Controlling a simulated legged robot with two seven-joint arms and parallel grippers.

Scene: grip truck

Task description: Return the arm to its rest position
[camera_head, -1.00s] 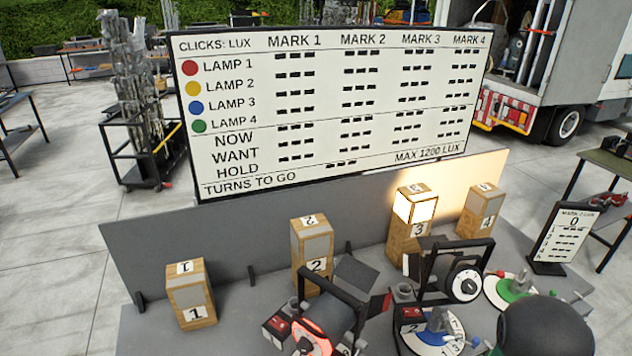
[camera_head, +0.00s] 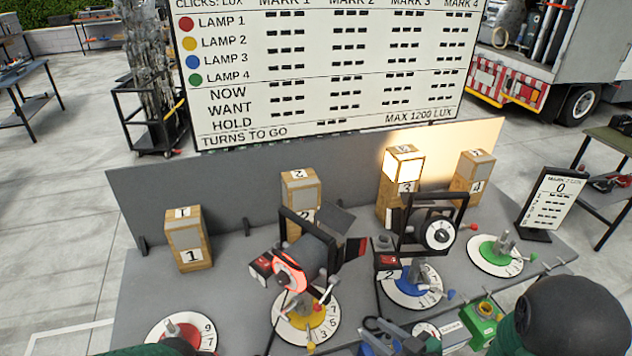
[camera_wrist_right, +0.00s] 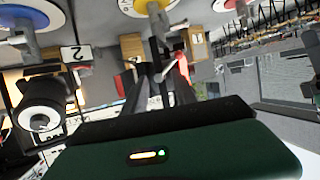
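My right arm comes in at the lower right of the head view. The finger tips are hard to make out. Of my left arm only a dark green part shows at the bottom left of the head view. Its gripper is out of view.
A grey bench (camera_head: 235,285) carries dials, numbered wooden boxes and two black lamps (camera_head: 312,255) (camera_head: 433,228). Wooden box 3 (camera_head: 403,165) is brightly lit. A small sign (camera_head: 548,203) stands at right. A large board (camera_head: 330,75) rises behind.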

